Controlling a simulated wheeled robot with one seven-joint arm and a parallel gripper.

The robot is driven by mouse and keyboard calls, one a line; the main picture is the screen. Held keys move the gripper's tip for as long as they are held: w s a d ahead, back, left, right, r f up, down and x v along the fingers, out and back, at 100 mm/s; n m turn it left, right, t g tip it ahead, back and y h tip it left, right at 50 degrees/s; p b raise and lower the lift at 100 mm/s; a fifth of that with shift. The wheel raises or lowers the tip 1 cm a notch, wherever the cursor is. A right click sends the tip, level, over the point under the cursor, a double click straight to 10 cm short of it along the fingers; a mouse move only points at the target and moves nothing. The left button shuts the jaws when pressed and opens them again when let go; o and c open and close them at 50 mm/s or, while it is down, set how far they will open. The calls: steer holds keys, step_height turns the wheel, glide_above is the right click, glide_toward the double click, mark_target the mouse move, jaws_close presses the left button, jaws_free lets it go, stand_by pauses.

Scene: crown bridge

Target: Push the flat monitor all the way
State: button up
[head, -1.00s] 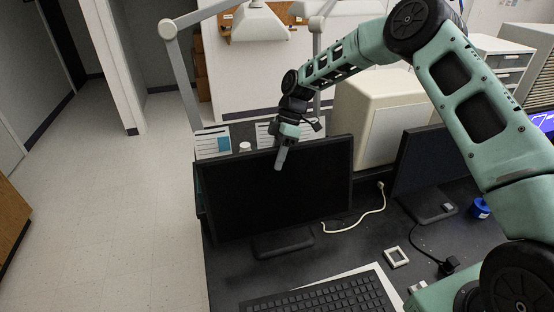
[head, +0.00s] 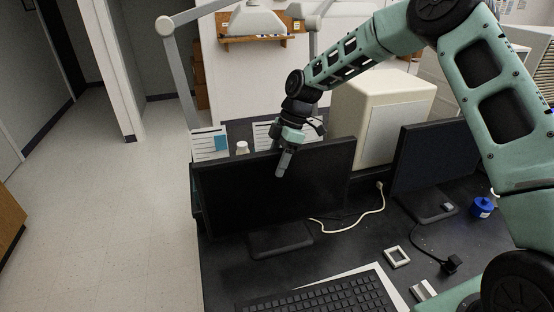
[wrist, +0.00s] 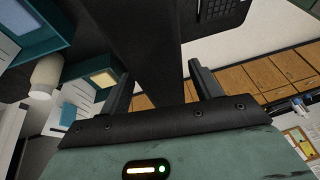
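A flat black monitor (head: 235,195) stands upright on its foot (head: 280,240) on the dark desk, at the left in the head view. My gripper (head: 281,172) is at its top edge, right of the middle, pointing down, with a finger in front of the screen. In the wrist view my gripper's (wrist: 160,72) two fingers are apart, with a dark panel (wrist: 145,40), apparently the monitor, running between them. I cannot tell whether a finger touches it. A second dark monitor (head: 430,165) stands at the right.
A keyboard (head: 325,296) lies in front of the monitor. A beige box (head: 385,125) stands behind it. A white cable (head: 365,217), a small square frame (head: 397,257) and a blue pot (head: 482,207) are on the desk. Open floor (head: 110,230) lies left.

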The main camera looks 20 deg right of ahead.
steer(key=b+v, duration=0.4)
steer(key=v, duration=1.3)
steer(key=shift+r+b, duration=0.25)
steer(key=shift+b, duration=0.05)
steer(key=s+a+f+m+h+b, duration=0.15)
steer(key=s+a+f+m, duration=0.25)
steer(key=s+a, duration=1.2)
steer(key=s+d+f+m+h, duration=0.1)
steer(key=s+d+f+m, duration=0.1)
steer(key=s, duration=0.9)
steer(key=s+d+f+m+t+h+b, duration=0.1)
steer(key=s+f+m, duration=0.3)
steer(key=s, duration=0.8)
step_height(320, 180, down, 3)
steer(key=shift+s+d+r, duration=0.15)
steer(key=shift+d+r, duration=0.05)
steer(key=shift+d, duration=0.3)
steer(key=shift+h, duration=0.25)
